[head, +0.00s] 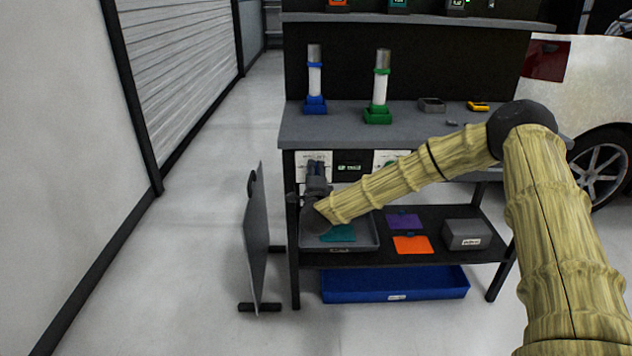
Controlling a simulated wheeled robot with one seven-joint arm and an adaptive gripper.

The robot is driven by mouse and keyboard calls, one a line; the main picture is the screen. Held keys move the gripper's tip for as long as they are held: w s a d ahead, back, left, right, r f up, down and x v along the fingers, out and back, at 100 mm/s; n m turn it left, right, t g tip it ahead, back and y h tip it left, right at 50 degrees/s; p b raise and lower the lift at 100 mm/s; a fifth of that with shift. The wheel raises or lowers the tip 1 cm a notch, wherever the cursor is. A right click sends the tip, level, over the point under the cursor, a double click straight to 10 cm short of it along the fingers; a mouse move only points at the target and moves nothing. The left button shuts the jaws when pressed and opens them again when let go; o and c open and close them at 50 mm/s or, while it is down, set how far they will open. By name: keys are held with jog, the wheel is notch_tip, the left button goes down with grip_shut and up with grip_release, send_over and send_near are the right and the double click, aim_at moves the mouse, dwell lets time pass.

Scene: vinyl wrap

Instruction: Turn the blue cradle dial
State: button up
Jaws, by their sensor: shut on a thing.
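The blue cradle (315,104) stands upright on the workbench at its left end, holding a white and grey roll. Its dial is hidden behind my gripper, at the white panel (304,167) on the bench's front face below the cradle. My gripper (316,165) reaches up to this panel from the front and is shut at the dial's place. The finger contact is too small and covered to see clearly. The green cradle (378,112) with a similar roll stands to the right, with a second white panel (384,160) below it, partly covered by my arm.
Below, a shelf holds a grey tray (340,247) with a teal sheet, purple (404,221) and orange (412,245) sheets, and a grey box (466,234). A blue bin (396,284) sits beneath. A standing panel (257,240) is close on the left. The left floor is clear.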

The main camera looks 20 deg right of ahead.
jog(key=shift+d+f+m+b, duration=0.1)
jog(key=shift+m+b, duration=0.75)
jog(key=shift+m, duration=0.2)
jog(key=shift+d+f+m+b, duration=0.1)
jog(key=shift+m+b, duration=0.75)
jog(key=shift+m, duration=0.2)
jog(key=o, duration=1)
jog(key=shift+o, duration=0.2)
jog(key=v, duration=1.2)
jog(key=shift+r, duration=0.15)
jog(key=shift+a, duration=0.2)
